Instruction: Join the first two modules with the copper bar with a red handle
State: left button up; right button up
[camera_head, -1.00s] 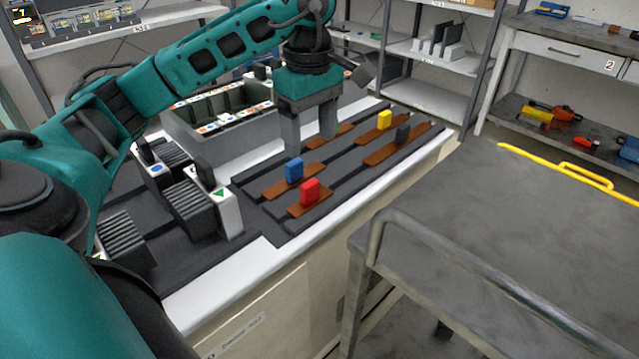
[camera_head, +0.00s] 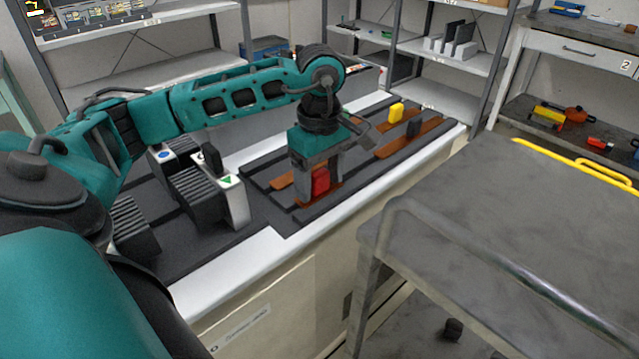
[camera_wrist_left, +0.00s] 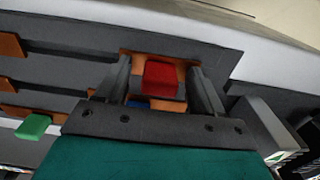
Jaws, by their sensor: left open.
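The copper bar with a red handle (camera_head: 320,181) lies on the dark rack at its near edge; its copper plate (camera_wrist_left: 150,58) shows in the wrist view. My left gripper (camera_head: 318,185) is open and points down at it, with one finger on each side of the red handle (camera_wrist_left: 160,76). I cannot tell whether the fingers touch it. A module with a white front and green triangle (camera_head: 233,200) stands left of the rack. Another with a blue circle (camera_head: 162,153) stands behind it. A ribbed block (camera_head: 133,228) stands nearer. My right gripper is not in view.
Bars with a yellow handle (camera_head: 396,112) and a dark handle (camera_head: 413,129) lie farther right on the rack. A blue handle (camera_wrist_left: 138,104) is partly hidden behind my gripper. A grey cart (camera_head: 520,240) with a tubular rail stands right of the counter.

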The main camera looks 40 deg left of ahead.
pick_arm(q)
jog(key=c, duration=1.1)
